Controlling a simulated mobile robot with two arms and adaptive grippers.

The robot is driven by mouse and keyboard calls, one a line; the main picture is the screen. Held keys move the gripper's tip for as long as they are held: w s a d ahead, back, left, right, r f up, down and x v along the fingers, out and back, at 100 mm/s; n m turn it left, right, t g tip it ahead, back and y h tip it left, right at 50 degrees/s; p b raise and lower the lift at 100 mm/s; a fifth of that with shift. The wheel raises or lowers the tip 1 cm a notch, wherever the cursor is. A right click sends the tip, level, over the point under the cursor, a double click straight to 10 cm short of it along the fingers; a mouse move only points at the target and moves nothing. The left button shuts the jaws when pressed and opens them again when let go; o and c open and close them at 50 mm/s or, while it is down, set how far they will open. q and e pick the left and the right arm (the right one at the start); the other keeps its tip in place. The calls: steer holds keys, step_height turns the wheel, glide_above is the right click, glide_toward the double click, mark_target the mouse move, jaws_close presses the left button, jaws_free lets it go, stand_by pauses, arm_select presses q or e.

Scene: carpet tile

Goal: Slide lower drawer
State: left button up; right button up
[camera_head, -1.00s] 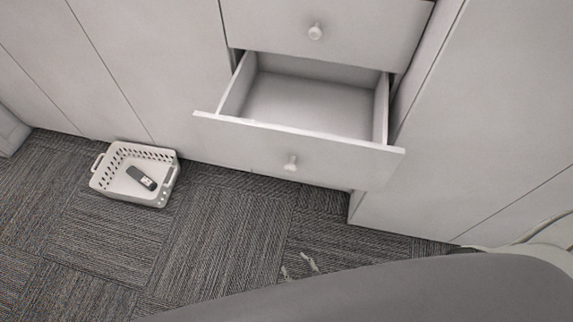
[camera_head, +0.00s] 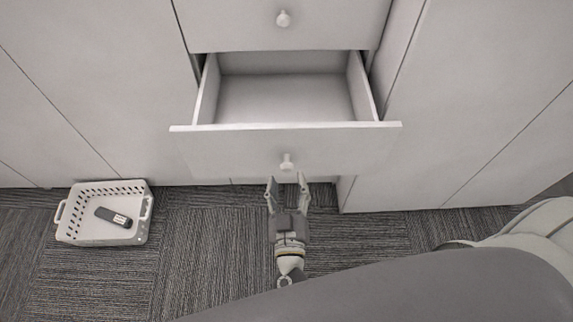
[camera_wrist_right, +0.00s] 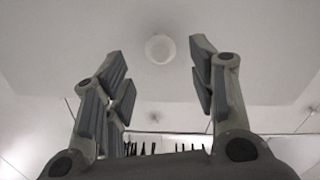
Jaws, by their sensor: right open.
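The lower drawer (camera_head: 230,146) is pulled well out of the white cabinet, and its inside looks empty. Its round knob (camera_head: 287,162) sits at the middle of the front panel. My right gripper (camera_head: 287,183) is open just in front of and below the knob. In the right wrist view the knob (camera_wrist_right: 159,48) shows between the open fingers (camera_wrist_right: 160,75), beyond their tips and apart from them as far as I can tell. My left gripper is not in view.
The upper drawer (camera_head: 335,25) with its own knob (camera_head: 283,18) is closed above. A white basket (camera_head: 75,232) holding a dark remote (camera_head: 113,217) stands on the carpet at the left. Carpet between the basket and my right arm is clear.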

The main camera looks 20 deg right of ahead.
mark_target(287, 170)
steer(key=x, duration=0.5)
steer(key=shift+w+d, duration=0.1)
steer(key=shift+w, duration=0.3)
steer(key=shift+c, duration=0.3)
jaws_close()
